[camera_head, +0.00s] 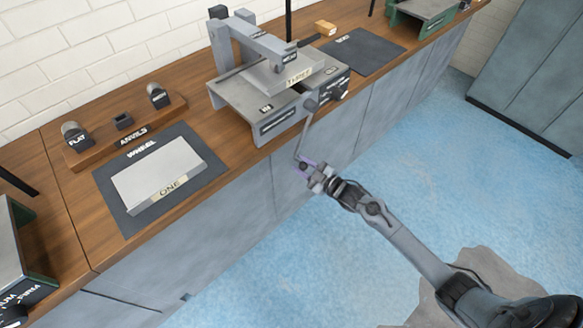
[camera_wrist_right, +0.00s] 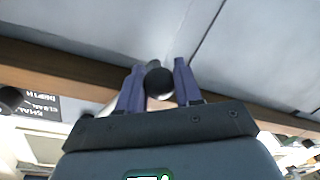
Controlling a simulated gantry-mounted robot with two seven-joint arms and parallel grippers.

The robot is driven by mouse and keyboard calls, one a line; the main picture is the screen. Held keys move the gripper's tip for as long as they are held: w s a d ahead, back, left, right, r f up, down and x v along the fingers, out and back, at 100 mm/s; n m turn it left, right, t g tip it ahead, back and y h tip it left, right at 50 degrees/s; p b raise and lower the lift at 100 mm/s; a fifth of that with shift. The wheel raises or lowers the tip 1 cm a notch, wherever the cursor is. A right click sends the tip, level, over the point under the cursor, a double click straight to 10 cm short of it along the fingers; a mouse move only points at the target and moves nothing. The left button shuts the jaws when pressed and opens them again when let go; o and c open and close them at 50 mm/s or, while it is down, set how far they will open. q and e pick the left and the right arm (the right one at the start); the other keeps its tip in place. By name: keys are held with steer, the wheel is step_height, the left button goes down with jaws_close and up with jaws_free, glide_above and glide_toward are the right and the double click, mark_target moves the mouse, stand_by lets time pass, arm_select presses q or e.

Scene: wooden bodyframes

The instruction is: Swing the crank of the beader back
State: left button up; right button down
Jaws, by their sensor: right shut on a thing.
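The grey beader (camera_head: 270,85) stands on the wooden bench, with a sheet labelled "THREE" lying on it. Its crank (camera_head: 306,130) is a thin rod that hangs from a hub on the front right and bends out past the bench edge. My right gripper (camera_head: 308,167) is at the crank's lower end and shut on the crank's dark round knob, which shows between the two purple fingers in the right wrist view (camera_wrist_right: 159,82). The fingers partly hide the knob in the head view. My left gripper is in neither view.
A plate labelled "ONE" (camera_head: 160,176) lies on a dark mat at the left. A wooden anvil rack (camera_head: 125,135) stands behind it. A dark mat (camera_head: 362,51) lies right of the beader. Open blue floor (camera_head: 420,150) lies in front of the bench.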

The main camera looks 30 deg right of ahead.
steer(key=shift+w+d+f+n+h+b, duration=0.8)
steer(key=shift+d+n, duration=2.8)
steer(key=shift+d, duration=2.7)
steer(key=w+d+r+n, duration=0.2)
steer(key=d+r+n, duration=0.4)
steer(key=d, duration=0.3)
steer(key=shift+d+r+h, duration=0.3)
steer(key=shift+r, duration=0.25)
steer(key=c, duration=0.8)
jaws_free()
steer(key=shift+s, duration=0.1)
steer(key=shift+s, duration=0.1)
